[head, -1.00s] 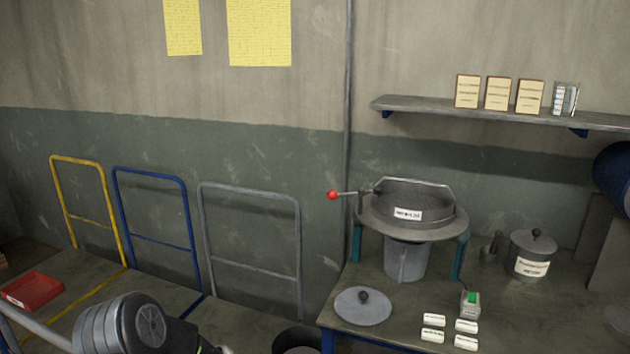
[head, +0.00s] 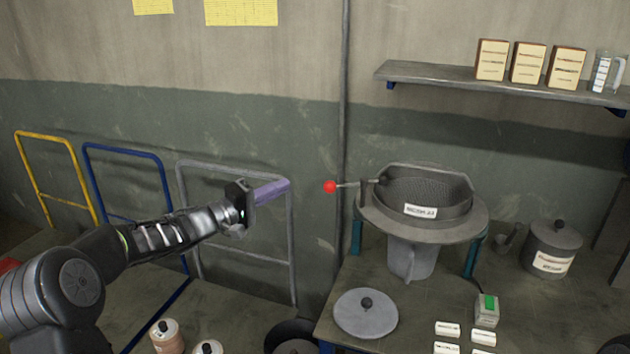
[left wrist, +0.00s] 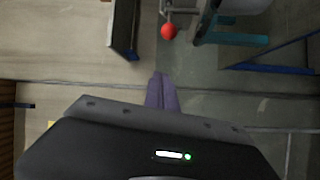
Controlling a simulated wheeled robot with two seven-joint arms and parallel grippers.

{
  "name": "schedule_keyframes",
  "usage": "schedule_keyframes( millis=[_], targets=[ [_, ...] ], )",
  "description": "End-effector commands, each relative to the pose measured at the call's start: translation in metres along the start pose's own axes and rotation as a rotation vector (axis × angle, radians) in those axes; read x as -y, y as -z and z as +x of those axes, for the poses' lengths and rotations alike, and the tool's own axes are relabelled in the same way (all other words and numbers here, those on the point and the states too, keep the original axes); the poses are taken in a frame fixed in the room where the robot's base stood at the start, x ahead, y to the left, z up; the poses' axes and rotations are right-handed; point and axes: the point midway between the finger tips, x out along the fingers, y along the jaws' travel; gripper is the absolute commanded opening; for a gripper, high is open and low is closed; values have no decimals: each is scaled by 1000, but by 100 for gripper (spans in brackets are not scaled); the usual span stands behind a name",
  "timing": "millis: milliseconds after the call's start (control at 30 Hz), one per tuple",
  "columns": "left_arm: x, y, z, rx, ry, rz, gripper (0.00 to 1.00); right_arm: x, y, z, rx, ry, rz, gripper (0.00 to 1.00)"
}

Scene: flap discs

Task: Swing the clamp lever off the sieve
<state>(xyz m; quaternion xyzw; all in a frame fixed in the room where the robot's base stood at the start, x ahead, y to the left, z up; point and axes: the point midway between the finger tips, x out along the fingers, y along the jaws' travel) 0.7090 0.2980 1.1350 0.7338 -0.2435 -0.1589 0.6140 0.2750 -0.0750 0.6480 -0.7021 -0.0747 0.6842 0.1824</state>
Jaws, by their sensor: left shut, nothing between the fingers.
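The clamp lever is a thin rod with a red ball knob (head: 330,187) that sticks out to the left of the sieve (head: 424,193). The sieve is a grey round pan with a mesh and a white label, on a stand on the bench. My left gripper (head: 287,184), with purple fingers, is shut and empty. It points at the knob from the left, with a gap between. In the left wrist view the knob (left wrist: 168,31) is beyond the shut fingertips (left wrist: 161,75). My right gripper is in neither view.
A grey lid (head: 366,313), a small box with a green top (head: 487,310) and white labels lie on the bench (head: 410,325). A lidded pot (head: 553,248) stands at right. A shelf (head: 500,82) hangs above. Cart handles (head: 293,250) stand behind my left arm.

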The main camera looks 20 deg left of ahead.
Motion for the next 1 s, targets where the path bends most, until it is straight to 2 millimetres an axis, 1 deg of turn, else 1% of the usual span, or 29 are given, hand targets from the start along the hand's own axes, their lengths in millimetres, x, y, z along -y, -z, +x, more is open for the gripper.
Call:
schedule_keyframes(
  millis=[367,467,567,667,767,1000],
  targets=[
    [1,0,1,-1,1,-13,0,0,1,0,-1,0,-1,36],
    [1,0,4,-1,1,-14,0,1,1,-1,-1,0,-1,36],
    [1,0,12,-1,1,-14,0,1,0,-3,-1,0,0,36],
    [0,-1,24,1,0,-15,0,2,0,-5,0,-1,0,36],
    [0,0,41,1,0,-14,0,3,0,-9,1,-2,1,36],
    [0,0,86,0,0,-15,0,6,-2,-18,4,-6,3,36]
  ],
)
